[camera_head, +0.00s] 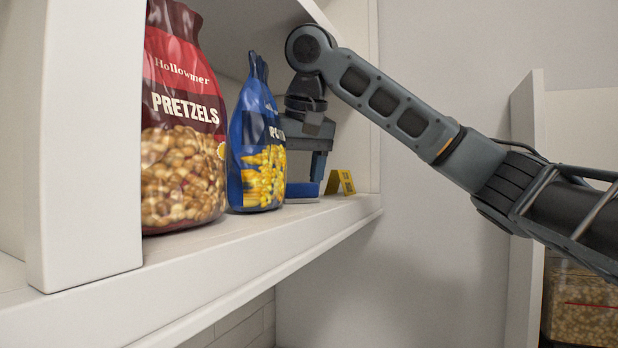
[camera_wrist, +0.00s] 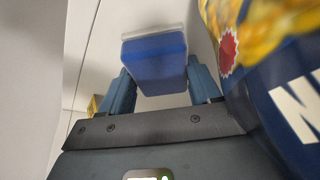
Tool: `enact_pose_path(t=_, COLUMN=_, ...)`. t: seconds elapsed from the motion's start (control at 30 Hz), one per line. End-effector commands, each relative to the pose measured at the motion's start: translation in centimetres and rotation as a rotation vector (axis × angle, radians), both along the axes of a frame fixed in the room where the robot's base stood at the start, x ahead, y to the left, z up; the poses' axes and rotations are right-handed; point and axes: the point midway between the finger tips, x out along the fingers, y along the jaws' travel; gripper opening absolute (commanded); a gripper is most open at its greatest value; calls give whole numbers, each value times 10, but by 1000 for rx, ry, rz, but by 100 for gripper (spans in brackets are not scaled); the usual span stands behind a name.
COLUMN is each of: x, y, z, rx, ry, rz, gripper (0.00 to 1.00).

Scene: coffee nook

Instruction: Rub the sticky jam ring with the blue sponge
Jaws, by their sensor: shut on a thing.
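The blue sponge (camera_head: 302,190) is low on the white shelf, partly hidden behind the blue snack bag. In the wrist view the sponge (camera_wrist: 155,62) has a blue body and a pale layer on its far side. My gripper (camera_wrist: 160,88) is shut on it, with one finger at each side. In the head view my gripper (camera_head: 316,170) reaches down from above, and its left part is hidden by the bag. The sponge is at the shelf surface; I cannot tell whether it presses on it. I do not see the jam ring in either view.
The blue bag (camera_head: 258,140) stands close to the left of my gripper. A pretzels bag (camera_head: 182,120) stands farther left. A small yellow folded sign (camera_head: 341,182) stands just right of the sponge. The shelf's front edge (camera_head: 300,243) is clear.

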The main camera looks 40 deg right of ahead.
Motion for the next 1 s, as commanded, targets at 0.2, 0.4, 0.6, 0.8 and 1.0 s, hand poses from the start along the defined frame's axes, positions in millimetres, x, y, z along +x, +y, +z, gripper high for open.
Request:
enact_pose_path(t=0.2, x=7, y=3, z=0, rx=1, ry=1, rz=2, gripper=34)
enact_pose_path(t=0.4, x=2, y=1, z=1, rx=0, ry=1, rz=1, gripper=34)
enact_pose_path(t=0.6, x=-13, y=-5, z=1, rx=-1, ry=1, rz=1, gripper=34)
enact_pose_path(t=0.8, x=-27, y=-10, z=0, rx=-1, ry=-1, rz=0, gripper=34)
enact_pose_path(t=1.0, x=-32, y=-12, z=-1, rx=0, ry=1, rz=0, gripper=34)
